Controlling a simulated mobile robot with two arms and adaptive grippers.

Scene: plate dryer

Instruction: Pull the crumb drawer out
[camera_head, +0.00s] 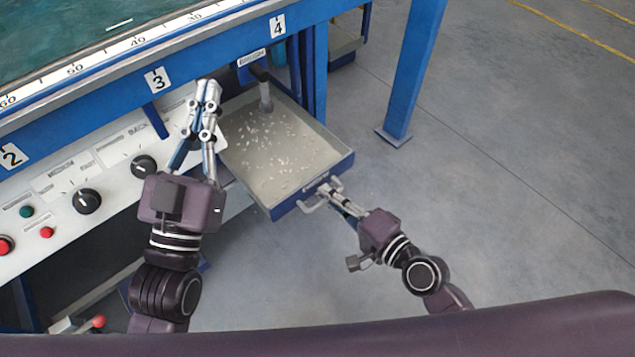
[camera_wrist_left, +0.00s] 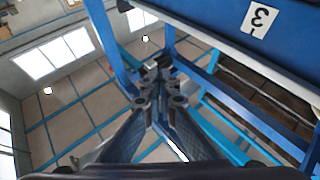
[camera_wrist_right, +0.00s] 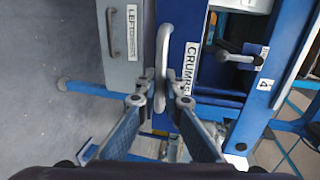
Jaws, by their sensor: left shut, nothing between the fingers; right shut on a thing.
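The crumb drawer (camera_head: 258,158) is a grey tray with a blue front, standing out from under the blue table, with pale crumbs scattered on its floor. Its front, labelled CRUMBS, shows in the right wrist view (camera_wrist_right: 189,75). My right gripper (camera_head: 328,190) is shut on the drawer's grey bar handle (camera_head: 312,206), which stands upright between the fingers in the right wrist view (camera_wrist_right: 162,65). My left gripper (camera_head: 207,92) is shut and empty, raised in front of the table edge near the number 3, left of the drawer.
A control panel with black knobs (camera_head: 87,201) and red and green buttons is left of the drawer. A blue table leg (camera_head: 408,75) stands to the right. The floor (camera_head: 480,200) right of the drawer is clear.

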